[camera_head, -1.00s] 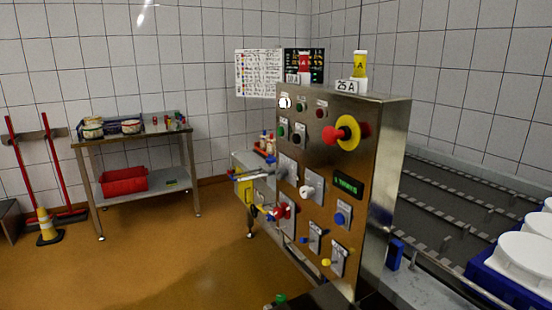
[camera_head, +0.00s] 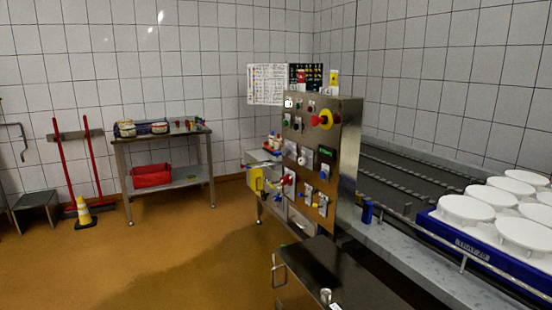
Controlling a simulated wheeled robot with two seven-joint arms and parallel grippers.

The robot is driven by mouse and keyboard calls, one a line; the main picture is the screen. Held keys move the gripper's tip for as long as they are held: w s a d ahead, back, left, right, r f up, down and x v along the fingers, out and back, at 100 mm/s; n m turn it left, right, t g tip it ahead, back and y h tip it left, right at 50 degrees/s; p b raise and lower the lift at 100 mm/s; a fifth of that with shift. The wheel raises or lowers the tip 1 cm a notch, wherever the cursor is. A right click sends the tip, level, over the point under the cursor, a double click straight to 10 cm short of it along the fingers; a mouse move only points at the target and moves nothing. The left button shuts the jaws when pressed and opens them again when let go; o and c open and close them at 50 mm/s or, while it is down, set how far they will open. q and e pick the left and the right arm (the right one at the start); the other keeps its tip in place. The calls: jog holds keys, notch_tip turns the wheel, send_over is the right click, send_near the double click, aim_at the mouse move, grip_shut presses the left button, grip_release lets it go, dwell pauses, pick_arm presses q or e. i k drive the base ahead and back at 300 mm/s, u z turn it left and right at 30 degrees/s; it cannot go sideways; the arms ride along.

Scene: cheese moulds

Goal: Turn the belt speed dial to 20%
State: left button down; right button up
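The steel control panel (camera_head: 322,135) stands right of centre. It carries several knobs and lamps, a red emergency button on a yellow ring (camera_head: 324,119) and a small green-lit display (camera_head: 326,154). Neither of my grippers is in view.
A dark-topped steel cabinet (camera_head: 335,268) stands in front of the panel. The conveyor (camera_head: 400,180) and a blue crate with white moulds (camera_head: 475,250) are on the right. A steel table (camera_head: 170,135) and a cone (camera_head: 83,211) stand left. The orange floor between is clear.

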aim_at(285, 153)
jog(key=u, duration=0.9)
jog(key=i, duration=1.15)
jog(key=u, duration=0.5)
jog(key=i, duration=1.4)
jog(key=z, duration=0.75)
